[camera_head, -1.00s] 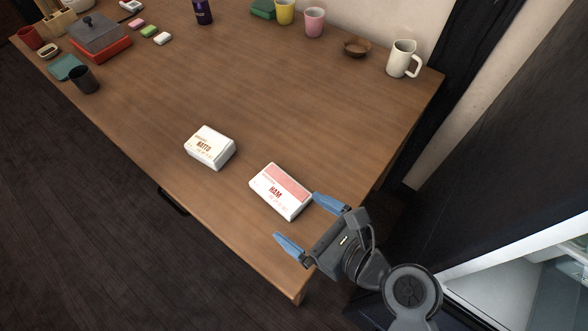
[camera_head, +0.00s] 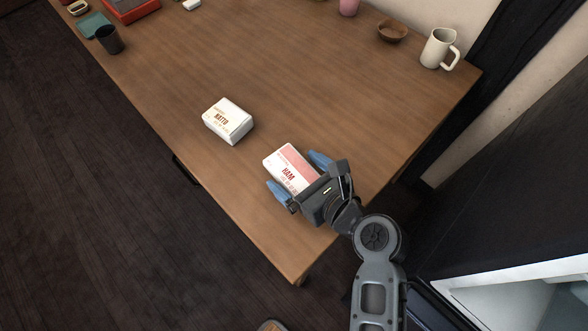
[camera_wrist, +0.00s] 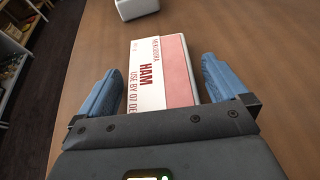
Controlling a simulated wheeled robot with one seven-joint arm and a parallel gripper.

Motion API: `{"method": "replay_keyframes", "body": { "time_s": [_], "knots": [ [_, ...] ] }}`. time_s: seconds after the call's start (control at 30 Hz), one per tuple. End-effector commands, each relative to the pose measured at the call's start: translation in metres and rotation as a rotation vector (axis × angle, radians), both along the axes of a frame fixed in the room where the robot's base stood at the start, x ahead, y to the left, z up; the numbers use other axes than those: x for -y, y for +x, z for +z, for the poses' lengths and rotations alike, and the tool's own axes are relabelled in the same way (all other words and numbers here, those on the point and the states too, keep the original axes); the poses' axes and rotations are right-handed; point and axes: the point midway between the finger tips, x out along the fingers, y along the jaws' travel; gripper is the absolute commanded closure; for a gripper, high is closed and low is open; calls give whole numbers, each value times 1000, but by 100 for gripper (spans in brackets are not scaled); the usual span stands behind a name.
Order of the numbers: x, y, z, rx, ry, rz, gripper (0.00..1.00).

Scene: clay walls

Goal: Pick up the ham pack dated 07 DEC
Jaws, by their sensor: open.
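The ham pack (camera_head: 290,167) is a white and pink box marked HAM, lying on the wooden table (camera_head: 300,80) near its right front corner. In the wrist view the ham pack (camera_wrist: 162,75) reads "USE BY 07 DE", with the rest of the print cut off by my gripper. My gripper (camera_head: 295,172) is open, with one blue finger on each side of the pack. The near end of the pack is hidden under the gripper body.
A white natto pack (camera_head: 229,121) sits to the left of the ham pack. A cream mug (camera_head: 437,48) and a brown bowl (camera_head: 392,31) stand at the back right. A dark cup (camera_head: 109,39) stands at the far left. The middle of the table is clear.

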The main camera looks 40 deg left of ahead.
Motion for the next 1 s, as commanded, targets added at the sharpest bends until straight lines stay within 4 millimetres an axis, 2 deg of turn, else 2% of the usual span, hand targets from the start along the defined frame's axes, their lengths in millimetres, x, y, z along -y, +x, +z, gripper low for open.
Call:
{"method": "replay_keyframes", "body": {
  "time_s": [0.17,0.7,1.0],
  "knots": [
    [0,0,0,0,0,0,0],
    [0,0,0,0,0,0,51],
    [0,0,2,1,1,-1,51]
  ]
}}
